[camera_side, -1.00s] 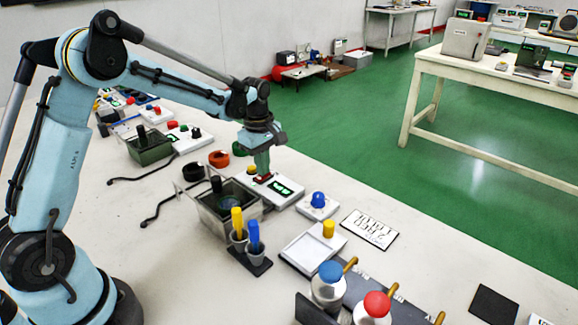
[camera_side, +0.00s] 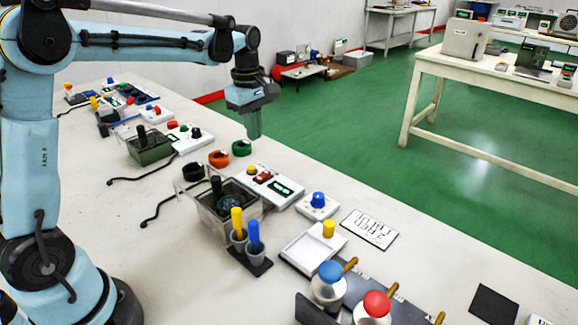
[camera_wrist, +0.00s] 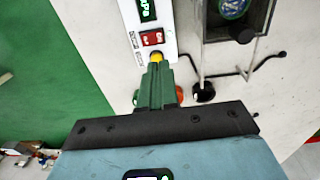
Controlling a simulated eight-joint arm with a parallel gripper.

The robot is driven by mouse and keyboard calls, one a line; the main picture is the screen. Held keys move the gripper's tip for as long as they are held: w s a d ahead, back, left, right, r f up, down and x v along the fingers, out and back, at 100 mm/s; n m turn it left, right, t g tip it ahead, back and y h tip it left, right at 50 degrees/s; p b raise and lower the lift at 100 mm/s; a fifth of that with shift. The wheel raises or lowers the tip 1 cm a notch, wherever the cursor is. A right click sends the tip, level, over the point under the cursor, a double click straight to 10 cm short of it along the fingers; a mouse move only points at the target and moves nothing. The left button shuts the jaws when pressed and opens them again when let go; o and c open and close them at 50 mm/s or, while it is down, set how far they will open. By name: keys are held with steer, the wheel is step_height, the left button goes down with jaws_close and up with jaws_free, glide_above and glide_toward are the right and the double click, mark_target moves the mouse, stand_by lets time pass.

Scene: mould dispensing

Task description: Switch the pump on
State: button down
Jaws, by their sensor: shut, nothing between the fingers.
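A white control box (camera_side: 293,197) carries a red rocker switch (camera_side: 263,176), a yellow knob (camera_side: 252,170) and a lit green display (camera_side: 283,188). The wrist view shows the red switch (camera_wrist: 152,38) just beyond the yellow knob (camera_wrist: 156,57), and part of the display (camera_wrist: 147,10). I cannot tell which way the rocker is tilted. My gripper (camera_side: 254,134) is shut and empty, raised above the box and apart from it. Its green fingers (camera_wrist: 157,85) point down. A clear tank (camera_side: 213,222) stands left of the box.
A small box with a blue knob (camera_side: 318,199) is at the right.

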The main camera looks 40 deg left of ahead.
steer(key=shift+s+r, duration=0.15)
steer(key=shift+r, duration=0.6)
steer(key=shift+s+r, duration=0.15)
steer(key=shift+r, duration=0.55)
steer(key=s+d+f+m+t, duration=0.2)
steer(key=s+d+m+t, duration=0.1)
steer(key=s+m, duration=0.4)
steer(key=s+d+f+m+t, duration=0.1)
steer(key=s+d+m+t, duration=0.2)
steer(key=m, duration=0.8)
steer(key=s+d, duration=0.2)
steer(key=s, duration=0.2)
steer(key=shift+s+d+f+t, duration=0.2)
steer(key=shift+s+f+t, duration=0.15)
steer(key=shift+s+t, duration=0.05)
